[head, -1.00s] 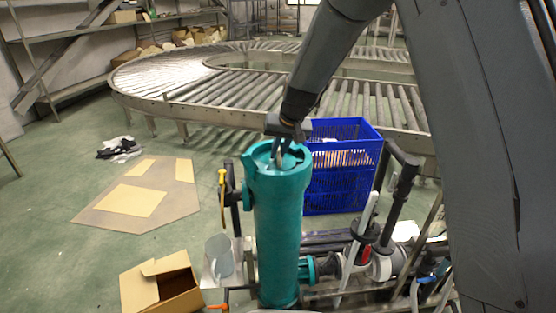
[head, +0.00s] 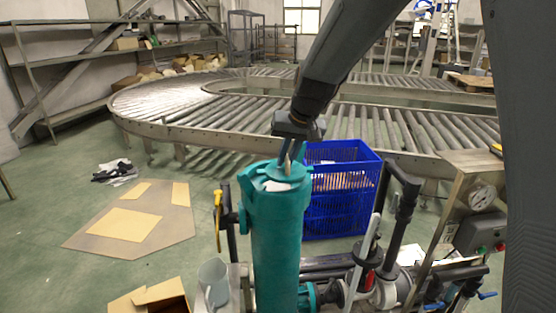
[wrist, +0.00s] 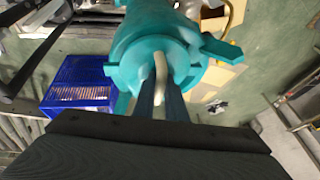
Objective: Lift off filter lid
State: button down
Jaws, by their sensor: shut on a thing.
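The teal filter housing (head: 275,240) stands upright in the middle of the head view. Its teal lid (head: 262,170) is on top and looks seated on the body; any gap cannot be made out. My gripper (head: 287,172) is above the lid, pointing down, with its fingers at the lid's middle. In the wrist view the gripper (wrist: 162,98) is shut on the pale curved handle (wrist: 160,68) that rises from the lid. The wrist view also shows the lid (wrist: 125,70) with a teal lug at its right side. The fingers hide part of the handle.
A blue crate (head: 340,190) stands close behind the filter on the right. Pipes and valves (head: 370,270) run right of the filter, with a pressure gauge (head: 481,196) beyond. A roller conveyor (head: 215,105) curves behind. A cardboard box (head: 155,298) lies front left.

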jog(key=s+d+b, duration=0.3)
jog(key=s+d, duration=0.3)
jog(key=s, duration=0.4)
jog(key=shift+s+d, duration=0.3)
jog(key=shift+d, duration=0.1)
